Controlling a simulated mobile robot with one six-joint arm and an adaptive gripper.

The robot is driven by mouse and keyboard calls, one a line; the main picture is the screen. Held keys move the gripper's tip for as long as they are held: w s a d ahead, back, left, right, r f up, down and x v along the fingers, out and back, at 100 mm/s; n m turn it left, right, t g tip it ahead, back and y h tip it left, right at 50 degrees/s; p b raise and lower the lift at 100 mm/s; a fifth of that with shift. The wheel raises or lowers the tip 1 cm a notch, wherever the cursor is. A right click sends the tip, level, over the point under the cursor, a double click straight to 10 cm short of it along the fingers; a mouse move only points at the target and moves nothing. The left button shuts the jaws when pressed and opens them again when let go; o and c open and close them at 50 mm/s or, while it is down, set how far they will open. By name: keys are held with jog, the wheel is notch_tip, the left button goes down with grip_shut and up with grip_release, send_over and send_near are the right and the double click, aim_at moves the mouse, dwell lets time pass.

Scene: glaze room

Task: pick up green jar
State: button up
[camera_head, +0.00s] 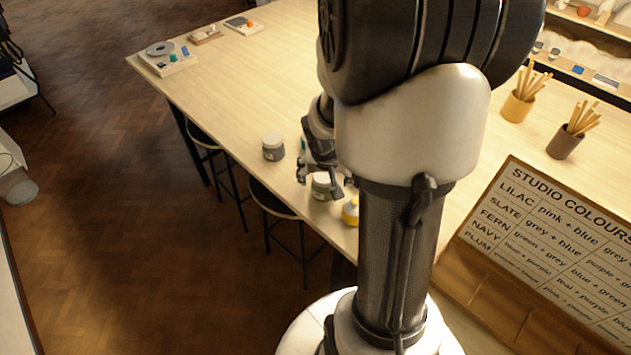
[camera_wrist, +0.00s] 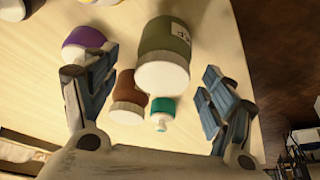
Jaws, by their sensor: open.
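The green jar (camera_wrist: 168,38) is dull olive, with a pale lid and a white label, and appears between my fingers in the wrist view. My gripper (camera_wrist: 161,62) is open, with one finger on each side of the jar and gaps visible on both sides. In the head view my gripper (camera_head: 318,178) is over the near edge of the table, around or just above a greenish jar (camera_head: 321,191). That jar is partly hidden by the fingers, so I cannot tell how low they reach.
A brown jar (camera_wrist: 129,92) and a teal bottle (camera_wrist: 162,108) show between the fingers too. A purple container (camera_wrist: 84,38) is by the left finger. A grey jar (camera_head: 273,149) and a yellow bottle (camera_head: 350,212) stand nearby. Stools (camera_head: 272,199) are below the edge.

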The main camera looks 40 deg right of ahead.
jog(key=b+x, duration=0.3)
jog(key=x, duration=0.2)
jog(key=shift+w+f, duration=0.2)
jog(key=shift+f, duration=0.05)
jog(key=shift+r, duration=0.1)
jog(key=shift+c, duration=0.4)
jog(key=c, duration=1.3)
jog(key=shift+r, duration=0.15)
